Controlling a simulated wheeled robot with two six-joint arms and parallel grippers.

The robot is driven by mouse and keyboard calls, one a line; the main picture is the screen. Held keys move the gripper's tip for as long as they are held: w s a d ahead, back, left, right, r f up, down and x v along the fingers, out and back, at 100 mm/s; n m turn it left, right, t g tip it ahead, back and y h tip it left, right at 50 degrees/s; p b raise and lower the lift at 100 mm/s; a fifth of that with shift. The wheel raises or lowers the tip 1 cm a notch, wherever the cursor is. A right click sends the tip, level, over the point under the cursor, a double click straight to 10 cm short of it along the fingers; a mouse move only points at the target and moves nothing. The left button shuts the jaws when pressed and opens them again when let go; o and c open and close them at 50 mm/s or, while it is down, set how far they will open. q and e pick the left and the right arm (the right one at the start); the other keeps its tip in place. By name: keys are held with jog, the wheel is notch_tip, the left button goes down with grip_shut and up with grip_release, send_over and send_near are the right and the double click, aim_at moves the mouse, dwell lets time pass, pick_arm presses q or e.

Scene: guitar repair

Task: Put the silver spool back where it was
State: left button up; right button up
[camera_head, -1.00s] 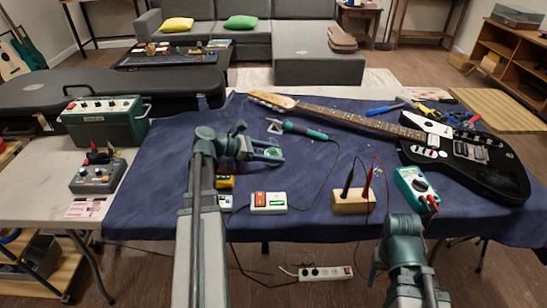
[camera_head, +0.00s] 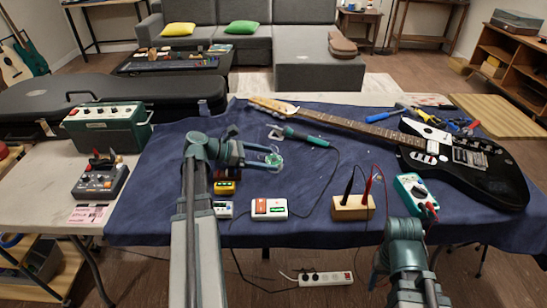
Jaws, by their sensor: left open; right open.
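My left gripper (camera_head: 272,157) reaches in from the left over the blue cloth, low near the soldering iron. Its fingers are open, one on each side of a small, pale, shiny round thing (camera_head: 273,161), which looks like the silver spool. The fingers partly cover it, and I cannot tell whether they touch it. Of my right arm only the links show at the lower right; its fingers are not visible.
A soldering iron (camera_head: 301,136) lies just beyond the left gripper. A yellow box (camera_head: 225,188), a white box with red and green parts (camera_head: 269,208), a wooden probe block (camera_head: 352,208), a multimeter (camera_head: 414,190) and a black guitar (camera_head: 478,178) rest on the blue cloth (camera_head: 310,185).

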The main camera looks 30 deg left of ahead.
pick_arm(q)
jog(key=p+v, duration=0.2)
jog(key=v, duration=0.6)
jog(key=shift+s+a+r+p, duration=0.2)
jog(key=shift+a+p, duration=0.05)
jog(key=shift+p, duration=0.15)
jog(key=shift+s+a, duration=0.15)
jog(key=shift+s, duration=0.05)
pick_arm(e)
notch_tip(320, 180, up, 4)
jog(key=shift+f, duration=0.2)
